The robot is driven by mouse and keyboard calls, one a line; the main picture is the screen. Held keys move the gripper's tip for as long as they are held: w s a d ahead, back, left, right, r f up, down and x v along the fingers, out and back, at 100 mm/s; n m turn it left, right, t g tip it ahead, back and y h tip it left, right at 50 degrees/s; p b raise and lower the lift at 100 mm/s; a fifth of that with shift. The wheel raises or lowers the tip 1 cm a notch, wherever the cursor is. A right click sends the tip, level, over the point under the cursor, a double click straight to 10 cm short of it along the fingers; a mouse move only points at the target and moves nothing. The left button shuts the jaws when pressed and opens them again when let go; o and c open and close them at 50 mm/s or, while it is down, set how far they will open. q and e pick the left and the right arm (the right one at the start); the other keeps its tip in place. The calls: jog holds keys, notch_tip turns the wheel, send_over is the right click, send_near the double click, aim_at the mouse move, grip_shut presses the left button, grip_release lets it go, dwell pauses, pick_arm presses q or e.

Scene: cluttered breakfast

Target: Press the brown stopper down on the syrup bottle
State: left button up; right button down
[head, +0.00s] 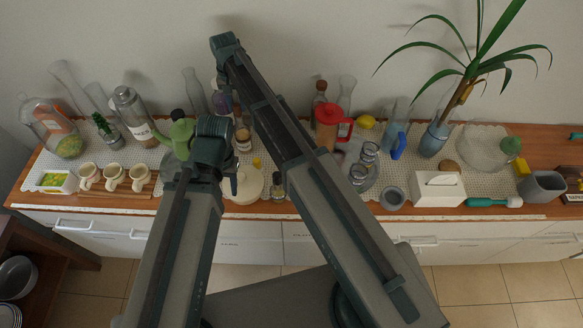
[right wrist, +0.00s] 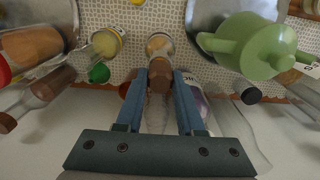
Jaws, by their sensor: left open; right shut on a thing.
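In the right wrist view my right gripper (right wrist: 160,92) has its two blue fingers closed around the brown stopper (right wrist: 160,70). The syrup bottle (right wrist: 159,44) shows just beyond the stopper, its pale amber top in line with it. I cannot tell how deep the stopper sits in the neck.
A green watering can (right wrist: 245,45) stands close on the right in the right wrist view. A small jar (right wrist: 105,42) and a green cap (right wrist: 98,73) are on the left. In the head view a red pitcher (head: 328,125) and several glasses crowd the counter to the right.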

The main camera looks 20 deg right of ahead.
aim_at(236, 105)
jog(key=shift+f, duration=0.15)
jog(key=shift+c, duration=2.2)
grip_release()
jog(key=c, duration=0.3)
notch_tip(236, 105, up, 7)
jog(key=p, duration=0.7)
